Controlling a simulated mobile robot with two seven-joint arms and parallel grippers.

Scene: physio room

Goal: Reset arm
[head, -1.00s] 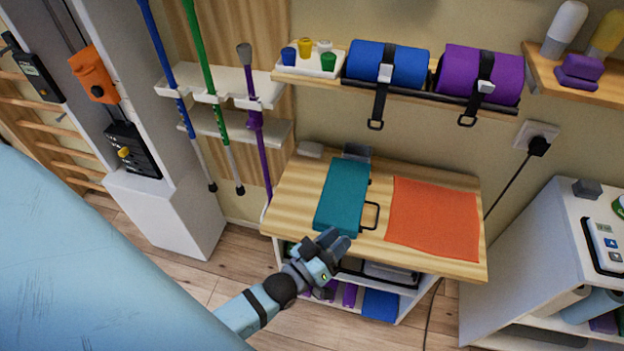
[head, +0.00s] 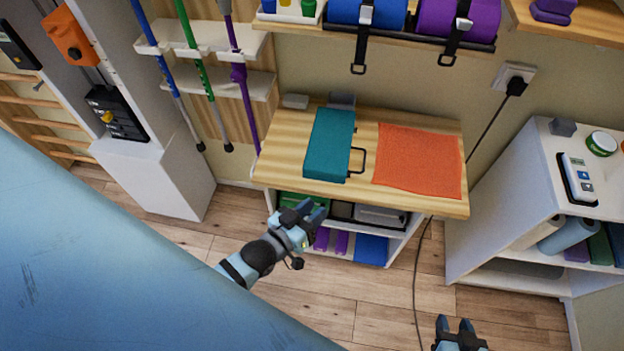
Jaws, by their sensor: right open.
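My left gripper (head: 312,212) is in front of the wooden-topped table, below its front edge and apart from the teal case. Its fingers are seen at a slant, and I cannot tell whether they are open or shut. I see nothing held in it. My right gripper (head: 456,326) shows at the bottom edge, right of the middle, above the floor. Its two fingers are apart with nothing between them. The teal case (head: 330,142) with a dark handle lies on the table (head: 285,150), beside a flat orange cloth (head: 418,160).
A light blue surface (head: 100,260) fills the lower left. A white shelf unit (head: 500,215) stands at right, with a black cable (head: 420,265) on the floor beside it. Poles hang on a rack (head: 240,88) at back left. Open floor lies between the grippers.

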